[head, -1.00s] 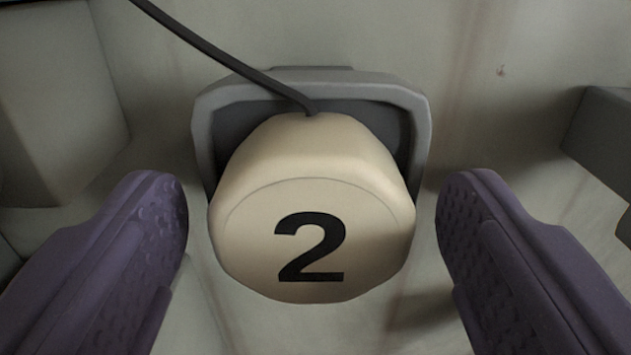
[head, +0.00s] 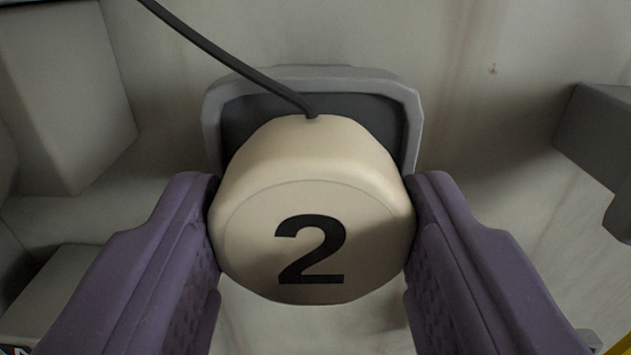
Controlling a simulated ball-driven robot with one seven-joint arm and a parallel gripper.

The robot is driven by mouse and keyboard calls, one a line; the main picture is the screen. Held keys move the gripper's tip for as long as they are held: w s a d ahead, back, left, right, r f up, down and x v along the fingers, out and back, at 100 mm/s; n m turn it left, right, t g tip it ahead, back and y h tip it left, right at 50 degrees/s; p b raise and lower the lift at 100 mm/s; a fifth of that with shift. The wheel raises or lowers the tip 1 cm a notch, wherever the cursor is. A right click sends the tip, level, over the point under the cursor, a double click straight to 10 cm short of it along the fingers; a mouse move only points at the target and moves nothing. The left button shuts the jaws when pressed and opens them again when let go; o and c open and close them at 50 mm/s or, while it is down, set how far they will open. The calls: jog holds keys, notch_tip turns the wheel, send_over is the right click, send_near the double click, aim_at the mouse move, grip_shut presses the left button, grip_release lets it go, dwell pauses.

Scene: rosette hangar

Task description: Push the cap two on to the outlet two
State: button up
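The cap two (head: 312,205) is a cream, rounded cap with a black "2" on its front, in the middle of the head view. A dark cable runs from its top to the upper left. My gripper (head: 312,215) has purple fingers on the left and right sides of the cap, both touching it, so it is shut on the cap. Behind the cap is a grey frame (head: 412,110) with a dark recess on the wall, which I take to be the outlet two. The cap hides its middle and lower part. I cannot tell whether the cap touches it.
The pale, stained wall (head: 480,100) fills the background. A grey block (head: 65,95) juts out at the upper left, and a dark grey block (head: 600,135) at the right edge. A yellow edge (head: 618,346) shows at the lower right corner.

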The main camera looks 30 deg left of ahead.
aim_at(315, 255)
jog(key=shift+b+v, duration=0.3)
jog(key=shift+v, duration=2.35)
